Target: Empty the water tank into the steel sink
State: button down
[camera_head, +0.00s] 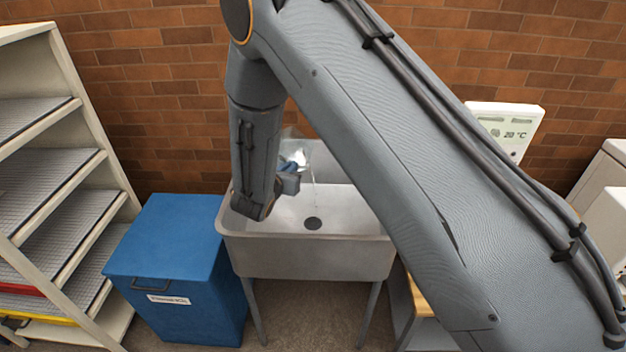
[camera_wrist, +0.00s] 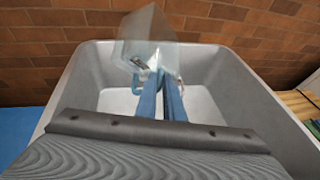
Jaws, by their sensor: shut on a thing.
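The clear water tank (camera_wrist: 150,38) is held tilted above the steel sink in the wrist view, with a blue handle or fitting at its lower end. In the head view the tank (camera_head: 296,150) is small and partly hidden behind my arm. A thin stream of water falls from it into the basin. The steel sink (camera_head: 265,250) stands against the brick wall with a dark drain inside. My gripper (camera_wrist: 164,88) shows blue fingers closed at the tank's blue part. In the head view my gripper (camera_head: 292,172) is over the sink's left half.
A blue lidded box (camera_head: 170,240) with a label stands left of the sink. A pale shelf rack (camera_head: 95,140) is further left. A white display panel (camera_head: 508,125) reading 20 °C is on the right. A wooden-topped surface (camera_head: 418,300) is right of the sink.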

jog(key=shift+s+d+r+m, duration=0.1)
jog(key=shift+d+m, duration=0.1)
jog(key=shift+m, duration=0.3)
jog(key=shift+s+d+r+m+t+y, duration=0.1)
jog(key=shift+s+d+m+t+y, duration=0.1)
jog(key=shift+d+m+t+y, duration=0.25)
jog(key=shift+s, duration=0.1)
